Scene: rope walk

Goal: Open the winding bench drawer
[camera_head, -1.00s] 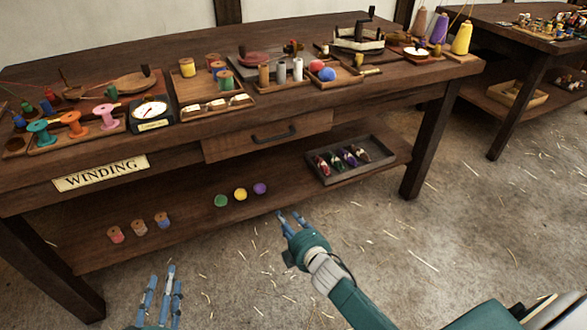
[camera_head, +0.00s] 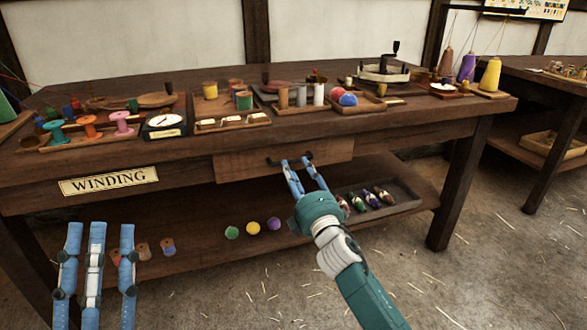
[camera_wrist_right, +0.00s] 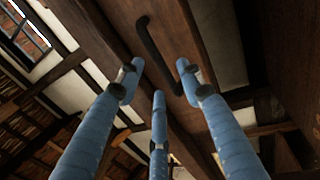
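The winding bench drawer (camera_head: 235,168) is a brown wooden front under the bench top and looks shut. Its dark bar handle (camera_head: 270,161) is partly hidden behind my right gripper (camera_head: 303,163) in the head view. In the right wrist view the handle (camera_wrist_right: 157,55) shows whole, beyond and between the spread fingers of my right gripper (camera_wrist_right: 159,80). That gripper is open and empty, in front of the handle; contact is not visible. My left gripper (camera_head: 100,240) is open and empty at the lower left, in front of the bench.
The bench top (camera_head: 190,145) holds spools, a dial scale (camera_head: 165,124) and small trays. The lower shelf carries coloured balls (camera_head: 253,228) and a dark tray (camera_head: 410,199) of shuttles. A WINDING sign (camera_head: 108,180) is left of the drawer.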

